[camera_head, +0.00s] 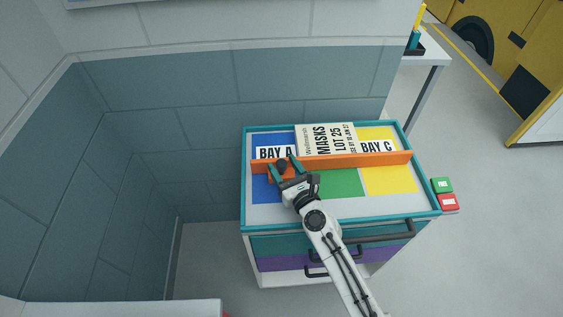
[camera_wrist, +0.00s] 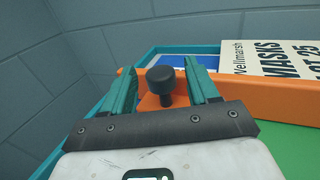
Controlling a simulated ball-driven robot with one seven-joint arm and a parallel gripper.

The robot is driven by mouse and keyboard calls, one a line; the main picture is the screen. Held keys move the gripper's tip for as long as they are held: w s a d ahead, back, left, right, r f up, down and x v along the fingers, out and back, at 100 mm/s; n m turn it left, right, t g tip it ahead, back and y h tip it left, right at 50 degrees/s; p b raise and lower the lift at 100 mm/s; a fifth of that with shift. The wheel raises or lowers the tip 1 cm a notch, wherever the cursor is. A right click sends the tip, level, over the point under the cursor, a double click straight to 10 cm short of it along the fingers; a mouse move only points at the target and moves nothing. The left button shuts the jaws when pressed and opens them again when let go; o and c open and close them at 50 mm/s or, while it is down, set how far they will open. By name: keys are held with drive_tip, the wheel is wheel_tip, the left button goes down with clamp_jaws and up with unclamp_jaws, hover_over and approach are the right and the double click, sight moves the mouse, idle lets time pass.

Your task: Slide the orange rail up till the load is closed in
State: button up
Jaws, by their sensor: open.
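The orange rail (camera_head: 350,161) lies across the teal-rimmed tray top (camera_head: 340,220), from its left side to near its right side. A black knob (camera_wrist: 161,84) stands on an orange tab at the rail's left part. The load, a cream box (camera_head: 326,140) marked "MASKS LOT 25", lies just beyond the rail, between the BAY A and BAY C labels; the rail hides its near edge. My gripper (camera_head: 283,166) is open, its teal fingers on either side of the knob, with gaps showing in the wrist view (camera_wrist: 160,74).
Blue, green and yellow bay fields mark the tray top. A grey tiled wall stands behind and left. Drawers with dark handles (camera_head: 385,233) are below. Green (camera_head: 442,185) and red (camera_head: 448,203) blocks sit at the right edge. A side table (camera_head: 432,58) stands at the back right.

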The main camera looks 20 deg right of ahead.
drive_tip(key=shift+w+a, duration=0.1)
drive_tip(key=shift+w, duration=0.8)
clamp_jaws()
